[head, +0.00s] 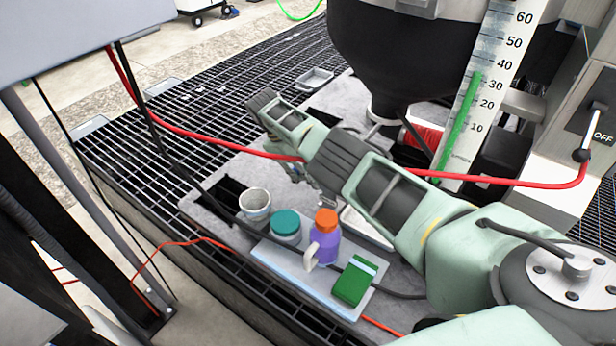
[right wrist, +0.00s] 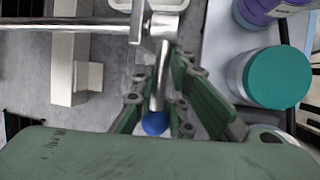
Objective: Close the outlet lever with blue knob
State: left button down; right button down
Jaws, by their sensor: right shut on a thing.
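The outlet lever (right wrist: 158,92) is a thin metal handle ending in a blue knob (right wrist: 154,123). In the right wrist view it runs from a metal pipe fitting (right wrist: 161,27) down toward the palm. My right gripper (right wrist: 163,78) has its green fingers on both sides of the lever and is shut on it, with the knob between the fingers near the palm. In the head view my right arm hides the lever and most of the gripper. My left gripper is not in view.
A teal-lidded jar (head: 286,224), a purple bottle with an orange cap (head: 325,238), a grey cup (head: 255,205) and a green box (head: 354,281) stand close by. A dark hopper (head: 385,60) and a scale (head: 489,85) stand behind. A red cable (head: 225,145) crosses the area.

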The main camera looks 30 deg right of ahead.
jog(key=c, duration=1.8)
grip_release()
jog(key=shift+d+f, duration=0.1)
jog(key=v, duration=0.7)
jog(key=shift+r, duration=0.3)
